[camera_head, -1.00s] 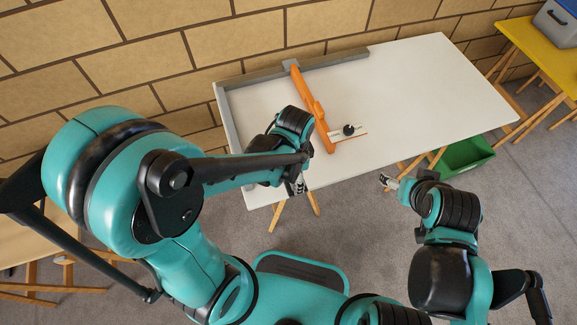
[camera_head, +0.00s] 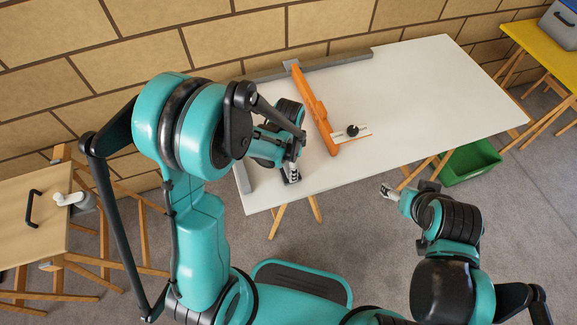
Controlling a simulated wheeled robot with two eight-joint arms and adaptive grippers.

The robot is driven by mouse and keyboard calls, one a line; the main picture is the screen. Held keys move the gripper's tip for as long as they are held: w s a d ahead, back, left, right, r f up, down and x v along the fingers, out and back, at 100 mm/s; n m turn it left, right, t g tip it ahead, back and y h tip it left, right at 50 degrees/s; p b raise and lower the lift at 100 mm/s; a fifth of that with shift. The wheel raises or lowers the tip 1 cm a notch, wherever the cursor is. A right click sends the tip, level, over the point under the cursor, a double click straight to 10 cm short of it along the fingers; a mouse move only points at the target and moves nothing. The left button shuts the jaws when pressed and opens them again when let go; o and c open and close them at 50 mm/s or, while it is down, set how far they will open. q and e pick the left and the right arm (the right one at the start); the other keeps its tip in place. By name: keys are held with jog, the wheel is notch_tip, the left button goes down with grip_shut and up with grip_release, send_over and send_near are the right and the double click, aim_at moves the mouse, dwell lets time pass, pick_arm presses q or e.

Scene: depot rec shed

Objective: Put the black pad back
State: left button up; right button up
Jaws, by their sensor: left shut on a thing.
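My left gripper (camera_head: 291,172) is low over the left front part of the white table (camera_head: 430,95). It is shut on a small dark thing, mostly hidden by the fingers, which may be the black pad; I cannot tell for sure. An orange bar (camera_head: 316,108) lies across the table, to the right of this gripper. A white plate with a black knob (camera_head: 352,130) sits against the bar's right side. My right gripper (camera_head: 388,192) is in front of the table's front edge, apart from it; its fingers are too small to tell whether they are open.
A grey rail (camera_head: 335,58) runs along the table's back edge, and a grey piece shows at its left edge (camera_head: 243,178). A wooden table (camera_head: 35,215) stands at left with a black handle (camera_head: 33,208). A green bin (camera_head: 470,162) is under the table's right side. The table's right half is clear.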

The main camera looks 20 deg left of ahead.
pick_arm(q)
jog(key=o, duration=1.2)
jog(key=shift+f, duration=0.1)
jog(key=shift+o, duration=0.2)
jog(key=shift+r, duration=0.5)
notch_tip(320, 180, up, 11)
jog(key=p, duration=0.5)
jog(key=s+a+r+n+t, duration=0.4)
jog(key=s+r+n+t, duration=0.3)
jog(key=s+r+n, duration=0.3)
jog(key=shift+s+a+r+n, duration=0.15)
jog(key=shift+a+r+n, duration=0.15)
jog(key=shift+r+n, duration=0.3)
